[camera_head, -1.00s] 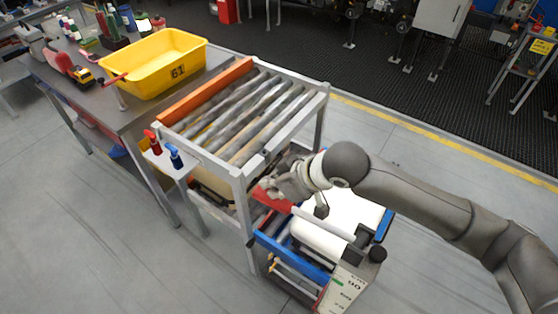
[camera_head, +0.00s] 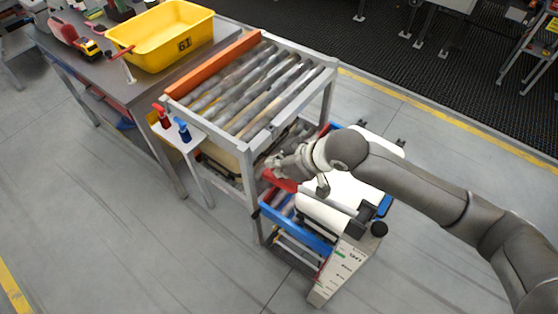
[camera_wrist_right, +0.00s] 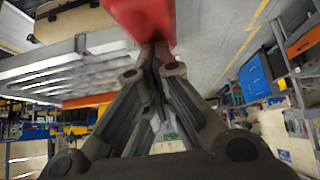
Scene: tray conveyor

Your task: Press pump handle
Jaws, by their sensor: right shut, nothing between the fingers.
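A red part (camera_head: 281,181), seemingly a handle, lies below the roller rack beside the white roll. My right gripper (camera_head: 276,166) is at its upper side; the arm comes in from the right. In the right wrist view the red part (camera_wrist_right: 145,18) is just beyond the shut fingertips (camera_wrist_right: 156,52). I cannot tell whether they touch it. The fingers hold nothing. Two small pump-like tops, red (camera_head: 161,114) and blue (camera_head: 182,129), stand on a small white shelf (camera_head: 180,141), away from the gripper. My left gripper is not in view.
The roller rack (camera_head: 282,139) stands close to the left of my gripper, with posts around the low space. A white roll (camera_head: 323,214) and blue bar (camera_head: 295,228) are close below it. A yellow bin (camera_head: 163,42) stands on the metal table. Floor at lower left is clear.

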